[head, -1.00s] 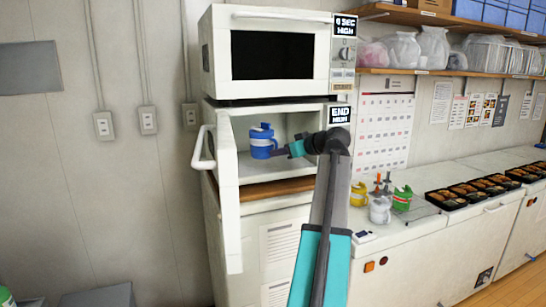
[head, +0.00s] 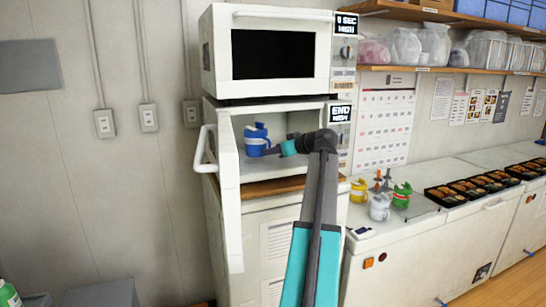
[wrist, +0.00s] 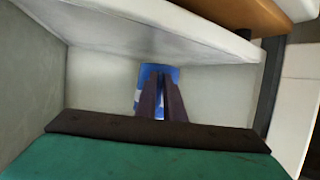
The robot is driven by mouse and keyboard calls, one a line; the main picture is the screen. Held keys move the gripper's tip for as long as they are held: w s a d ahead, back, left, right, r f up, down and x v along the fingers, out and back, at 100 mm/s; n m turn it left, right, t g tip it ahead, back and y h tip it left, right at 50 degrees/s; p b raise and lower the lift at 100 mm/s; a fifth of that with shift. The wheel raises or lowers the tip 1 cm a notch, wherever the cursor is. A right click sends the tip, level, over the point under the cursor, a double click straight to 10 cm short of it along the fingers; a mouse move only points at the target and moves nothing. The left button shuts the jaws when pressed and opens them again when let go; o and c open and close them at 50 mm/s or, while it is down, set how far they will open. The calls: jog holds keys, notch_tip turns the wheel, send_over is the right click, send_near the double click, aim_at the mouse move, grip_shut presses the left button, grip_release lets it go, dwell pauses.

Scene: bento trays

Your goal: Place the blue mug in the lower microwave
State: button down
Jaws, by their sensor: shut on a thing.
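The blue mug (head: 256,141) is inside the lower microwave (head: 226,188), toward the left of its open cavity. It looks upright. My gripper (head: 269,151) reaches in from the right and is shut on the mug. In the wrist view the mug (wrist: 158,76) shows just beyond my gripper's dark fingers (wrist: 162,100), which hide part of it. Whether the mug's base touches the cavity floor is hard to tell. The lower microwave's door (head: 229,200) stands open, swung out to the left.
The upper microwave (head: 215,50) is shut above. The open door bounds the left side of the opening. A shelf (head: 450,72) hangs above.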

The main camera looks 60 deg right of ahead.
jog(key=shift+f+p, duration=0.45)
jog(key=shift+f, duration=0.7)
jog(key=shift+f, duration=0.2)
jog(key=c, duration=1.9)
grip_release()
jog(key=shift+s, duration=0.1)
jog(key=shift+o, duration=0.2)
jog(key=shift+r, duration=0.1)
jog(key=shift+r, duration=0.1)
jog(key=shift+s+a, duration=0.1)
jog(key=shift+s, duration=0.25)
jog(key=b+v, duration=0.3)
jog(key=v, duration=0.8)
jog(key=shift+b, duration=0.3)
jog(key=shift+s+r, duration=0.1)
jog(key=shift+s, duration=0.05)
